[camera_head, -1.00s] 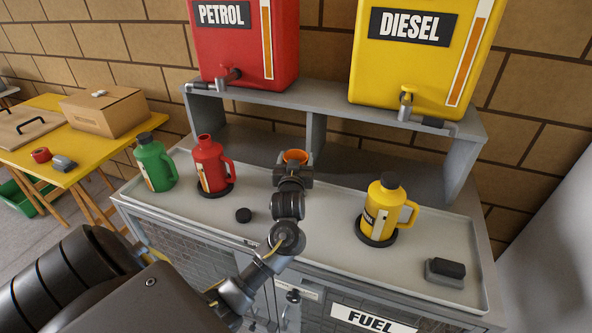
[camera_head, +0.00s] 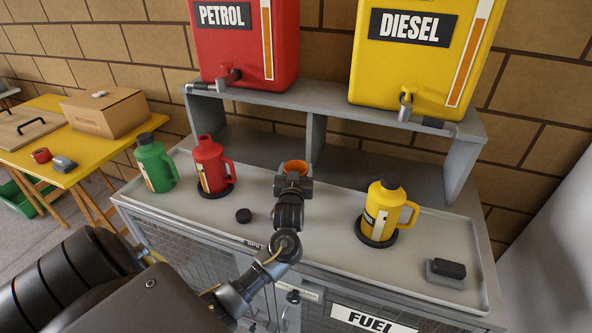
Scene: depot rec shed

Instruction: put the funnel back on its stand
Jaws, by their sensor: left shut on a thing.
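An orange funnel (camera_head: 296,166) shows only as a round rim just beyond my left gripper; the rest of it is hidden by the gripper. My left gripper (camera_head: 293,182) is shut on the funnel, over the middle of the grey bench top (camera_head: 330,218). I cannot tell the funnel's height above the bench. No funnel stand can be made out; my arm and gripper cover part of the bench. My right gripper is not in view.
A red can (camera_head: 212,165) without a cap stands left, beside a green can (camera_head: 154,165). A black cap (camera_head: 243,215) lies near my arm. A yellow can (camera_head: 383,210) and a dark block (camera_head: 446,270) are right. The petrol tank (camera_head: 240,50) and diesel tank (camera_head: 425,60) sit on a shelf (camera_head: 330,97).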

